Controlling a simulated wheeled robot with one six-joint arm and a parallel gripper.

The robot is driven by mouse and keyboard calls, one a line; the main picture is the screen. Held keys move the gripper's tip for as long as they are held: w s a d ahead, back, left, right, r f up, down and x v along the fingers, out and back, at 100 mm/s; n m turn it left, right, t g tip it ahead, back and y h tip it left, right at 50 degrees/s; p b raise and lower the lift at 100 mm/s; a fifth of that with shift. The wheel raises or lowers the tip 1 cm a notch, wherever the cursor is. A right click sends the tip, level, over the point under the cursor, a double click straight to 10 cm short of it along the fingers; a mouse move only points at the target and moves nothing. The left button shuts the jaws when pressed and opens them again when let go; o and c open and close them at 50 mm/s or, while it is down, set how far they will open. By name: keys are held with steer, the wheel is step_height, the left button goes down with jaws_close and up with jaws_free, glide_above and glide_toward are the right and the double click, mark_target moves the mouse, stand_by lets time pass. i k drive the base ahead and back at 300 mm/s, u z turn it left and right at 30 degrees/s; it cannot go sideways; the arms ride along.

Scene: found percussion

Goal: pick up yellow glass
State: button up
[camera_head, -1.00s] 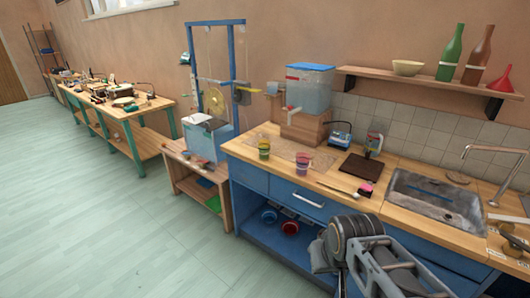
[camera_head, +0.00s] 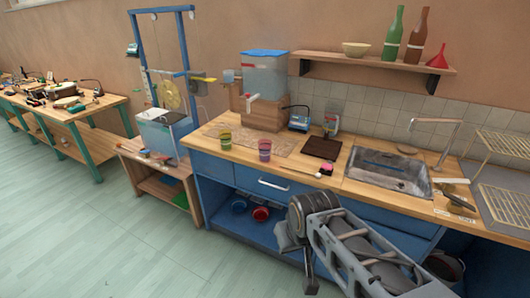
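A small glass with yellow-green and reddish bands (camera_head: 225,139) stands upright on the wooden counter (camera_head: 225,157), left of a pinkish-purple glass (camera_head: 264,150). It is the most yellow glass in view. Both glasses stand apart, near the counter's front left part. My arm shows at the lower right, in front of the blue cabinet and well right of both glasses.
A water tank on a wooden block (camera_head: 264,75) stands behind the glasses. A dark board (camera_head: 322,147) and a sink (camera_head: 390,170) lie to the right. A low wooden bench (camera_head: 153,170) adjoins the counter's left end. The floor (camera_head: 130,250) at left is clear.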

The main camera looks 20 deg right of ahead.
mark_target(226, 140)
steer(key=u, duration=0.35)
steer(key=i, duration=0.45)
steer(key=u, duration=1.05)
steer(key=i, duration=1.55)
steer(key=z, duration=0.35)
